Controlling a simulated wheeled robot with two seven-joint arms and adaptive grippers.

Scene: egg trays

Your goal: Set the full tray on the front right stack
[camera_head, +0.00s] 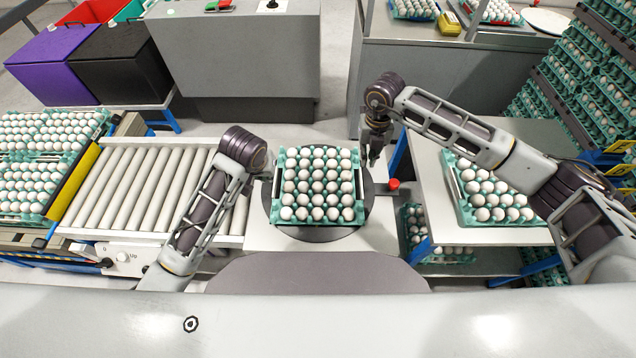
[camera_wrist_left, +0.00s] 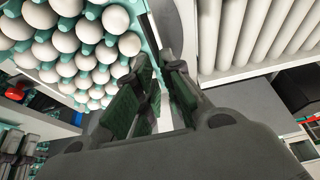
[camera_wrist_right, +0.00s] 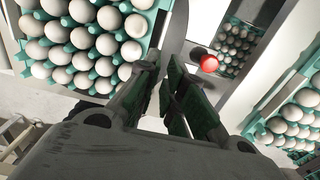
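The full tray (camera_head: 319,223), turquoise and filled with rows of white eggs, sits flat on a dark round plate (camera_head: 268,210) in front of me. My left gripper (camera_wrist_left: 158,62) is at the tray's left edge, its fingers slightly apart with nothing visible between them; in the head view it is mostly hidden by its wrist. My right gripper (camera_head: 373,160) points down just off the tray's right edge; its fingers also show apart and empty in the right wrist view (camera_wrist_right: 165,72). Another egg tray (camera_head: 463,210) lies on the right-hand table, partly hidden by my right arm.
A roller conveyor (camera_head: 140,185) lies left, with egg trays (camera_head: 40,165) beyond it. A red button (camera_head: 393,184) stands right of the plate. More eggs (camera_head: 425,232) sit on a lower shelf under the right table (camera_head: 430,175). Tall egg racks (camera_head: 590,85) stand at far right.

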